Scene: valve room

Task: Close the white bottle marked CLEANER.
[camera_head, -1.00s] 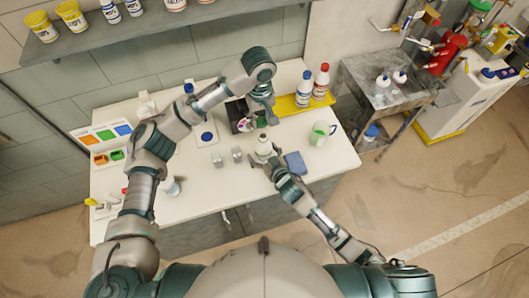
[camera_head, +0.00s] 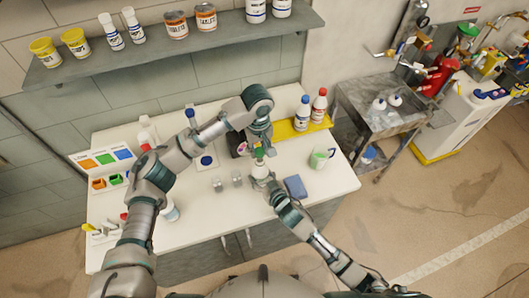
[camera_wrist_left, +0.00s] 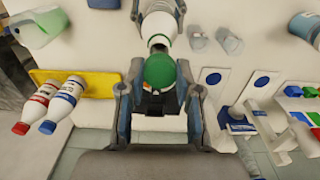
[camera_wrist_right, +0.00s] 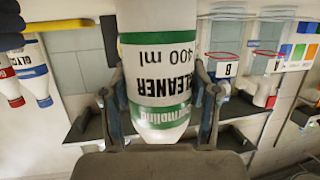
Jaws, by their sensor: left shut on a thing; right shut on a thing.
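The white CLEANER bottle (camera_wrist_right: 160,65) has green bands and shows upside down in the right wrist view. It also shows above the middle of the counter in the head view (camera_head: 261,171). My right gripper (camera_head: 268,183) is shut around its body. A green cap (camera_wrist_left: 159,70) is between the fingers of my left gripper (camera_wrist_left: 162,88), which is shut on it. The cap is at the bottle's neck (camera_wrist_left: 159,42) in the left wrist view. Whether it is seated on the mouth or just off it, I cannot tell.
A blue-capped bottle (camera_head: 303,113) and a red-capped bottle (camera_head: 320,104) stand on a yellow tray (camera_head: 285,131). A green-filled beaker (camera_head: 320,157), a blue cloth (camera_head: 295,187) and two small glasses (camera_head: 227,182) are nearby.

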